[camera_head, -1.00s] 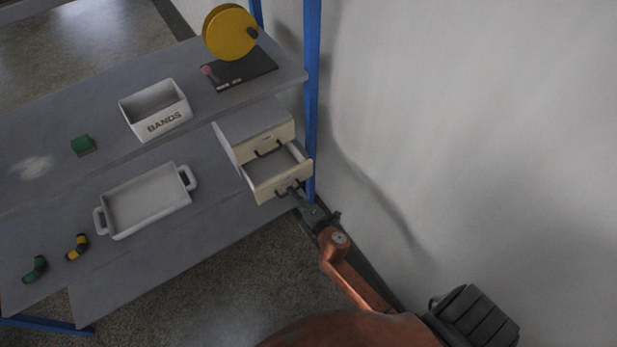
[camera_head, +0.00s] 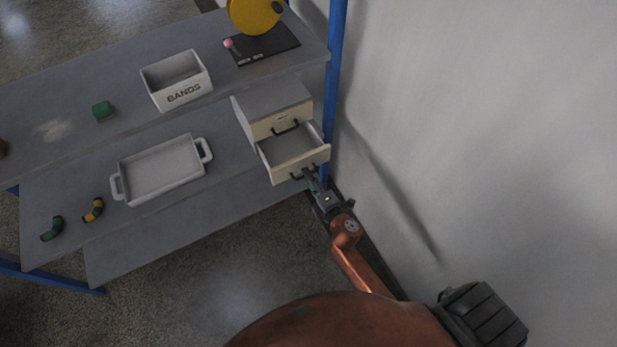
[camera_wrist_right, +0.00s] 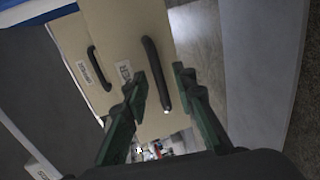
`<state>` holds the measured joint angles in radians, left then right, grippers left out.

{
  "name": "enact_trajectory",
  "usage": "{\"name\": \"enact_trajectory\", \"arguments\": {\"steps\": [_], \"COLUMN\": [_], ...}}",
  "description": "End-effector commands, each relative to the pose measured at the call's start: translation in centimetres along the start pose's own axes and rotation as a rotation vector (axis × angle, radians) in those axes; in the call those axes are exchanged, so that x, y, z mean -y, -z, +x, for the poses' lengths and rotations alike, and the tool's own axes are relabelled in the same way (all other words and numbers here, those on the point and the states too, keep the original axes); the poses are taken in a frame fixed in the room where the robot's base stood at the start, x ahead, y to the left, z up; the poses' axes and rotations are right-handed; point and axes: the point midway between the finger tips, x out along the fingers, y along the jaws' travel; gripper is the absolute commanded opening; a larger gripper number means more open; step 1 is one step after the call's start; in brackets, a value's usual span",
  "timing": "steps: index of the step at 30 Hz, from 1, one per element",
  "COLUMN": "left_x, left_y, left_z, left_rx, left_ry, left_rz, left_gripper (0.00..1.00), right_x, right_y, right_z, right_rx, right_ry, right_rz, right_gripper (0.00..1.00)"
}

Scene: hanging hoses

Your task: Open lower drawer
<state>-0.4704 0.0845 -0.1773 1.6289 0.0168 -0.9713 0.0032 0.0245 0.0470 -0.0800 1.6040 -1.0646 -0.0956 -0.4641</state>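The small cream drawer cabinet (camera_head: 272,96) stands at the right end of the shelf, with an upper drawer (camera_head: 284,123) shut. The lower drawer (camera_head: 304,164) is pulled out, and its empty inside shows. My right gripper (camera_head: 312,183) is at its front, by the dark handle. In the right wrist view the lower drawer's handle (camera_wrist_right: 156,76) lies between the two fingers of my right gripper (camera_wrist_right: 161,82). The fingers are apart, with a gap visible beside the handle. My left gripper is not in view.
A white handled tray (camera_head: 160,198) lies left of the cabinet. A white BANDS bin (camera_head: 182,96), a green block (camera_head: 102,110) and a yellow disc on a dark base (camera_head: 268,47) stand on the upper shelf. A blue post (camera_head: 335,75) and the wall are close right.

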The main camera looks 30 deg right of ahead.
Motion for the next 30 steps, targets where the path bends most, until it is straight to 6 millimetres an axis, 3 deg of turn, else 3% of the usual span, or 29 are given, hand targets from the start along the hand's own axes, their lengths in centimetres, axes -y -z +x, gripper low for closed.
{"name": "enact_trajectory", "arguments": {"steps": [5,18,24,30], "left_x": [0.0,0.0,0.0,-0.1], "left_y": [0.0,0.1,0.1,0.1], "left_z": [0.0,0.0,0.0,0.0], "left_rx": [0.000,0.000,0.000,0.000], "left_ry": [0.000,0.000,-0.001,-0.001], "left_rz": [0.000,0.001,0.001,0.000], "left_gripper": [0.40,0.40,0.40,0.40], "right_x": [0.1,0.1,0.1,0.1], "right_y": [-0.1,0.0,0.0,0.0], "right_z": [-1.8,-10.3,-11.8,-12.0], "right_rx": [0.001,0.001,0.001,0.000], "right_ry": [0.002,0.002,0.001,0.001], "right_rz": [0.000,0.001,0.000,0.000], "right_gripper": [0.25,0.25,0.25,0.25]}}
